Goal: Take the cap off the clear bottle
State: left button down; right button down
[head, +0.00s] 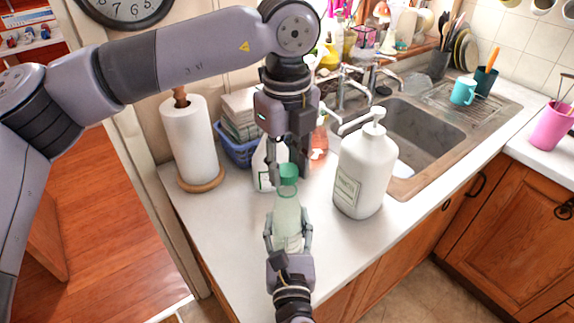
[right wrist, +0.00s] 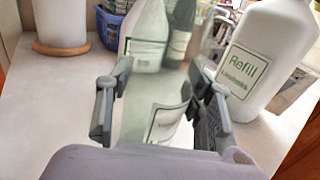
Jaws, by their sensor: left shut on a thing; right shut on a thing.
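The clear bottle (head: 287,215) stands upright near the front of the white counter. My right gripper (head: 288,236) comes from below and is shut around its body. In the right wrist view the see-through bottle (right wrist: 152,112) shows between the two fingers (right wrist: 160,105). I cannot tell whether the cap still touches the bottle's rim. The cap is out of the right wrist view.
A large white pump bottle (head: 363,170) stands close on the right. Another white bottle (head: 266,166) is just behind. A paper towel roll (head: 189,140) and a blue basket (head: 236,150) are at the left. The sink (head: 425,128) lies at the back right.

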aim_at(287, 169)
pick_arm(q)
jog(key=shift+r, duration=2.05)
pick_arm(e)
jog(key=c, duration=0.7)
grip_release()
